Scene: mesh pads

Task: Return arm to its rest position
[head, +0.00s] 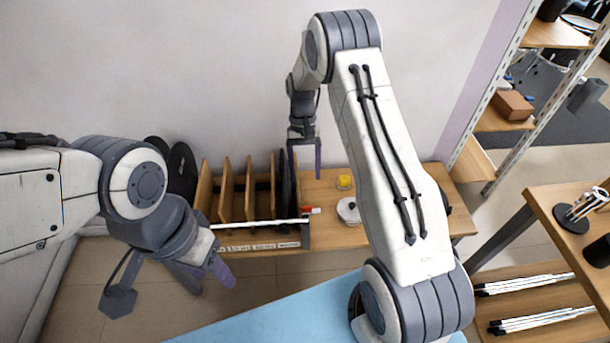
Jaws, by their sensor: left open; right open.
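My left arm comes in from the left edge, and its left gripper (212,277) hangs at the lower left, over the floor in front of the wooden bench. One purple finger shows clearly and nothing is seen in the jaws. My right arm rises from the lower right and bends over at the top. Its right gripper (305,160) points down over the back of the bench, next to the rack's right end. It is open and holds nothing that I can see. Its far finger is hard to make out.
A wooden rack (204,200) with upright slots and dark discs stands on the bench (325,232). A white round pot (348,210) and a yellow item (344,181) are right of it. A light blue surface (270,322) lies in front. Shelves (555,34) stand at right.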

